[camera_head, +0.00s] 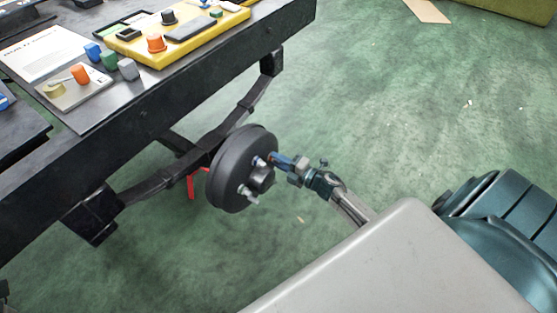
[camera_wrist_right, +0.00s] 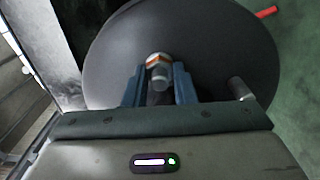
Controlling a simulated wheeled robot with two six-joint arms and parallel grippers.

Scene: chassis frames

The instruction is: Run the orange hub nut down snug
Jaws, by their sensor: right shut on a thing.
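The dark round hub drum (camera_head: 228,178) hangs at the end of the leaf-spring axle under the black chassis frame. Pale studs (camera_head: 248,194) stick out of its face around a dark centre cap. My right gripper (camera_head: 278,159) reaches the upper right of the drum face, its blue fingers shut. In the right wrist view, the orange hub nut (camera_wrist_right: 159,58) shows with a pale band, between the fingertips of the right gripper (camera_wrist_right: 159,72), around a grey stud end. The drum face (camera_wrist_right: 205,50) lies right behind it. How far the nut is seated cannot be told. My left gripper is out of view.
The black chassis rail (camera_head: 150,125) runs above the drum. On top are a yellow tray (camera_head: 185,45) with parts, coloured blocks and a printed sheet (camera_head: 45,55). A red piece (camera_head: 191,186) shows behind the drum.

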